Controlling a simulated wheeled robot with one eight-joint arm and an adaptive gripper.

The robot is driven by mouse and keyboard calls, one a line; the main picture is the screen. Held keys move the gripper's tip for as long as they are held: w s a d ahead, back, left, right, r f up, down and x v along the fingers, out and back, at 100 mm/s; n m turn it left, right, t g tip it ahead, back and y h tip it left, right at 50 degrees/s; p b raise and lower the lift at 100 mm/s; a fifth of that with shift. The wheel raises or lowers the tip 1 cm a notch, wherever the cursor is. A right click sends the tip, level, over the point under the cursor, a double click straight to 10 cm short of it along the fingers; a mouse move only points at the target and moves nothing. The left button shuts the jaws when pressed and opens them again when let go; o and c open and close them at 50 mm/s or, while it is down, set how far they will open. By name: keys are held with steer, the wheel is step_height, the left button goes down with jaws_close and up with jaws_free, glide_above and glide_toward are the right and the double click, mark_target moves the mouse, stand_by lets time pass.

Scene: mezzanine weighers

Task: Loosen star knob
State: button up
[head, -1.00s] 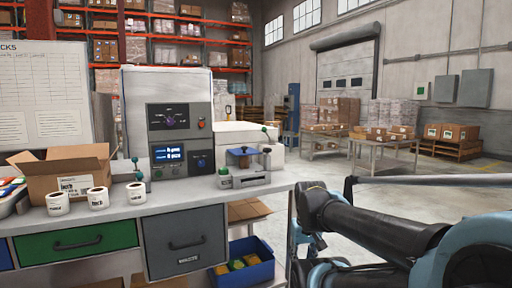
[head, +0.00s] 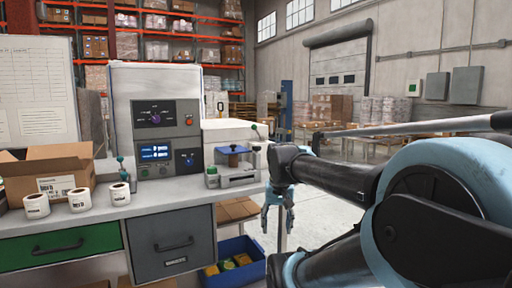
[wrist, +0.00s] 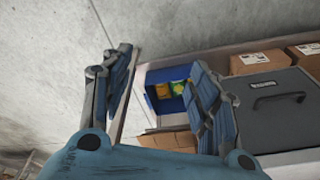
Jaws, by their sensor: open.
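My gripper (head: 278,222) hangs fingers down beyond the bench's right end, below and right of the fixture, touching nothing that I can see. In the wrist view my gripper (wrist: 165,62) is open and empty; no knob shows there.
The bench (head: 130,207) carries an open carton (head: 55,172) and several label rolls (head: 80,200) at left. A blue bin (head: 235,268) with packets sits low beneath the right end, also in the wrist view (wrist: 158,100).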

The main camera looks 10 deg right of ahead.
steer(key=w+r+m+g, duration=0.1)
steer(key=w+r+m, duration=0.6)
steer(key=w+r, duration=1.45)
step_height(320, 180, up, 15)
steer(key=m+g, duration=0.1)
steer(key=m, duration=0.6)
glide_above(257, 149)
steer(key=w, duration=0.2)
steer(key=f, duration=1.7)
steer(key=shift+w+d+f, duration=0.15)
steer(key=shift+d+f, duration=0.05)
steer(key=shift+f, duration=0.05)
steer(key=c, duration=1.1)
